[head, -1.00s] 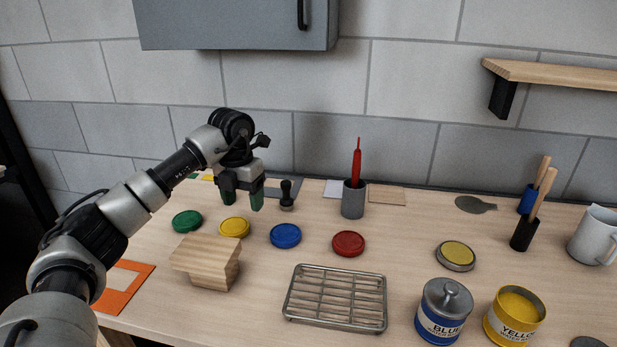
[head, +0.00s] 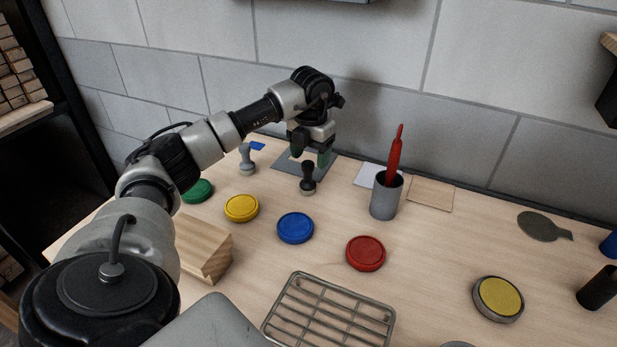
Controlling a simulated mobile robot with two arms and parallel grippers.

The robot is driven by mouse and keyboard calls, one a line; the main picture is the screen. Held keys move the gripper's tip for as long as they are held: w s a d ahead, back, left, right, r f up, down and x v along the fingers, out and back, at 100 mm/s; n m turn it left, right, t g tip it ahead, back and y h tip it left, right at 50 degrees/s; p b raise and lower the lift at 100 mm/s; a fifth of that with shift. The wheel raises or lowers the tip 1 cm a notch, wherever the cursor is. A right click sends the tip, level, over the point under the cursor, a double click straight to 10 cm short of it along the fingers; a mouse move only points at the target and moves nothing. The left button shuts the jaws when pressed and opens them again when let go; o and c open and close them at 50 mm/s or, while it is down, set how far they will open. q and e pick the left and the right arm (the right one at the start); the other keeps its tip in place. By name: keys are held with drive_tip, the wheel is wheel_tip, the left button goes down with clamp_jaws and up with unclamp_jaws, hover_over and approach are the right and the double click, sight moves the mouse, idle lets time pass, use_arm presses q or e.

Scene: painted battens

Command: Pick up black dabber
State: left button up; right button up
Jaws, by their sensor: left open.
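The black dabber (head: 308,179) stands upright on the table at the front edge of a grey mat (head: 285,163). My left gripper (head: 310,157) is open and empty, with its fingers pointing down. In the head view it shows just above the dabber's top and seems a little behind it, apart from it. The exact depth between them is hard to tell. My right gripper is not in view.
A grey dabber (head: 247,160) stands to the left. Green (head: 198,190), yellow (head: 241,208), blue (head: 295,228) and red (head: 365,253) lids lie in front. A grey cup (head: 386,198) with a red tool stands right. A wire rack (head: 330,312) lies nearer.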

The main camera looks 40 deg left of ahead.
sight(308, 172)
use_arm(q)
drive_tip(key=f, duration=0.2)
drive_tip(key=f+p, duration=0.1)
drive_tip(key=f, duration=0.1)
drive_tip(key=shift+s+a+f, duration=0.15)
drive_tip(key=shift+a, duration=0.05)
drive_tip(key=shift+f, duration=0.6)
drive_tip(key=c, duration=1)
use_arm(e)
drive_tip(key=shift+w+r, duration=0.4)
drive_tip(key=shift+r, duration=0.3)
use_arm(q)
drive_tip(key=shift+r, duration=0.1)
wheel_tip(308, 172, up, 4)
drive_tip(key=shift+b, duration=0.4)
drive_tip(key=d+r, duration=0.2)
drive_tip(key=d, duration=0.1)
drive_tip(key=w+d+r+b, duration=0.1)
drive_tip(key=d+r, duration=0.1)
drive_tip(key=d, duration=0.2)
drive_tip(key=w+d+r, duration=0.1)
drive_tip(key=d+r, duration=0.2)
drive_tip(key=d, duration=0.1)
drive_tip(key=shift+w+d+b, duration=0.2)
drive_tip(key=shift+b, duration=0.1)
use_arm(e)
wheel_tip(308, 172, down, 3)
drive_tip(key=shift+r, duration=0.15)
